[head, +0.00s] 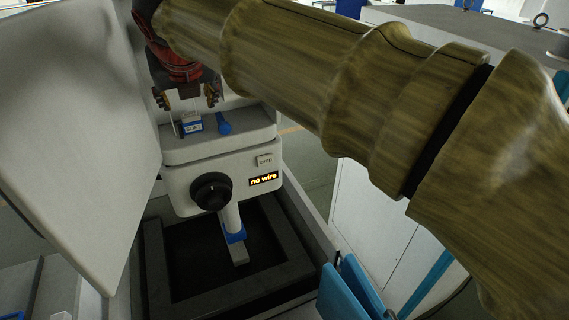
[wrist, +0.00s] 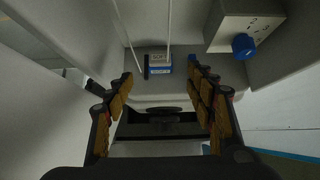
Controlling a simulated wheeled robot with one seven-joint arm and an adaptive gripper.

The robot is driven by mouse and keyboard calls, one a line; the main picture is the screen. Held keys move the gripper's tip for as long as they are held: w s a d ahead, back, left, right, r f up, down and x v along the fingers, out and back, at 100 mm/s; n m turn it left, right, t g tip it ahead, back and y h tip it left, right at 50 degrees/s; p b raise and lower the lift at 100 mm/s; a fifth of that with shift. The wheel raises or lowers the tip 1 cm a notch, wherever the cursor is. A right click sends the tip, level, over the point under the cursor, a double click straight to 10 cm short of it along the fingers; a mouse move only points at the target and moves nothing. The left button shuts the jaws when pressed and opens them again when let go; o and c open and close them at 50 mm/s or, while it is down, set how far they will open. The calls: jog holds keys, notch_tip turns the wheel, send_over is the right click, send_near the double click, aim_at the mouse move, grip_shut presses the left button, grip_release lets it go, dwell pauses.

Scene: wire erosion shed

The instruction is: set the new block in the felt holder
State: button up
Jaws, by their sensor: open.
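My gripper (head: 188,100) is open and empty above the machine's top ledge. In the wrist view my open fingers (wrist: 168,98) spread on either side, with nothing between them. A small blue-and-white block with lettering on its face (head: 191,124) sits upright on the ledge below my gripper; it also shows in the wrist view (wrist: 159,64), beyond my fingertips. A thin dark upright piece (wrist: 146,67) stands at its left side. I cannot tell whether this is the new block or whether the piece belongs to the felt holder. No felt holder can be made out for certain.
A blue knob-like part (head: 223,124) is right of the block. Below are a black knob (head: 211,191) and a display reading "no wire" (head: 263,179). A dark basin (head: 190,265) lies under the head. A pale panel (head: 75,140) stands close on the left. Thin pale lines (wrist: 170,22) rise near the block.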

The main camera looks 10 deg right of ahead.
jog(key=s+d+f+m+h, duration=0.1)
jog(key=s+d+f+m, duration=0.3)
jog(key=d+m, duration=0.3)
jog(key=s+d+f+m+g, duration=0.1)
jog(key=s+d+f+m, duration=0.25)
jog(key=d+m, duration=0.3)
jog(key=s+d+f+m+h, duration=0.1)
jog(key=s+d+f+m, duration=0.3)
jog(key=d+m, duration=0.3)
jog(key=s+d+f+m+g, duration=0.1)
jog(key=s+d+f+m, duration=0.3)
jog(key=m, duration=0.5)
jog(key=s+d+f+m+g, duration=0.1)
jog(key=s+d+f+m, duration=0.3)
jog(key=s+f+m, duration=0.5)
jog(key=shift+s+d+f, duration=0.15)
jog(key=shift+s+f, duration=0.15)
jog(key=shift+s, duration=0.55)
jog(key=shift+f+m, duration=0.1)
jog(key=shift+m, duration=0.15)
notch_tip(320, 180, down, 26)
jog(key=b, duration=2.6)
